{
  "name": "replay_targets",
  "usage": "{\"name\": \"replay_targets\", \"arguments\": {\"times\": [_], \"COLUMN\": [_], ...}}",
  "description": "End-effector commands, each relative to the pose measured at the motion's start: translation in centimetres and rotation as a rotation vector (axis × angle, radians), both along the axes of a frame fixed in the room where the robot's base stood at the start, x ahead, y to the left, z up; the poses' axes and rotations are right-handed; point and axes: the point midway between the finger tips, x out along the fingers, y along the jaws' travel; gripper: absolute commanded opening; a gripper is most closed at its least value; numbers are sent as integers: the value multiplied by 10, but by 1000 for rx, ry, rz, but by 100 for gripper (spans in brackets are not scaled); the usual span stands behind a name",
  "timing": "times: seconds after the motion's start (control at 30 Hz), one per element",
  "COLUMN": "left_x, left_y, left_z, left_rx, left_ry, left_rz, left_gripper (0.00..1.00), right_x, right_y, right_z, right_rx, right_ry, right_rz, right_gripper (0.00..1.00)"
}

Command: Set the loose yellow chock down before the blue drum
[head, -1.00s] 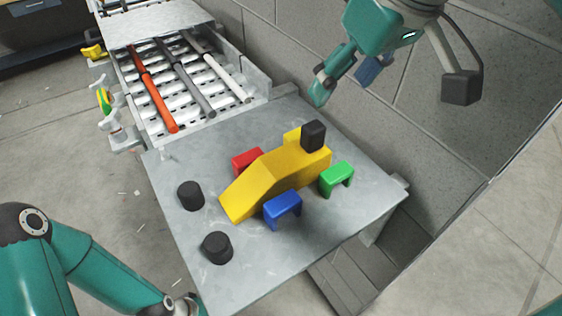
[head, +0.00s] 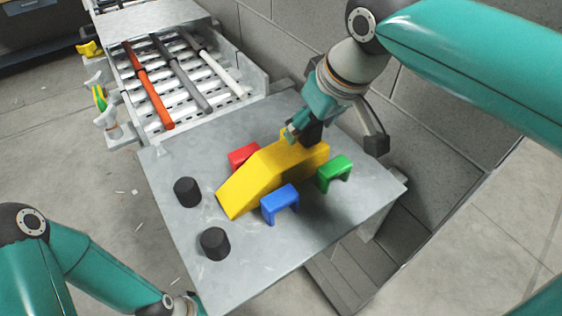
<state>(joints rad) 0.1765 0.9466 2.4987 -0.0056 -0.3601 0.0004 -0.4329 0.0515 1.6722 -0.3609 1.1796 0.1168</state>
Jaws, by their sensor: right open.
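The yellow chock (head: 258,180) is a wedge lying on a grey metal table (head: 240,255), its low end towards the lower left. A black knob (head: 312,132) stands on its high end. My right gripper (head: 333,140) is open above that high end, one finger left of the knob and the other out to the right. It partly hides the knob, and I cannot tell whether it touches. My left arm shows at the lower left, but its gripper is out of the picture. No blue drum is in view.
Red (head: 243,155), blue (head: 280,201) and green (head: 335,172) brackets stand close around the chock. Two black pegs (head: 187,192) stand on the table's left part. Behind, a rack holds orange (head: 150,88), grey and white rods. A block wall runs along the right.

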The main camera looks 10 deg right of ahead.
Motion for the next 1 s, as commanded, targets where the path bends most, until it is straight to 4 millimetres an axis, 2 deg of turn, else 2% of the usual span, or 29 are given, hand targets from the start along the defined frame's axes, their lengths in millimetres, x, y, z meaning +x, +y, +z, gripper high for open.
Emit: {"name": "replay_targets", "arguments": {"times": [0.1,0.3,0.7,1.0], "left_x": [0,0,0,0], "left_y": [0,0,0,0], "left_z": [0,0,0,0], "left_rx": [0,0,0,0], "left_ry": [0,0,0,0], "left_rz": [0,0,0,0], "left_gripper": [40,40,40,40], "right_x": [2,2,2,2], "right_y": [1,1,0,0], "right_z": [-6,-6,-6,-4], "right_rx": [0,0,0,2], "right_ry": [1,0,0,-2], "right_rz": [0,0,-1,-3], "right_gripper": [67,65,0,0]}}
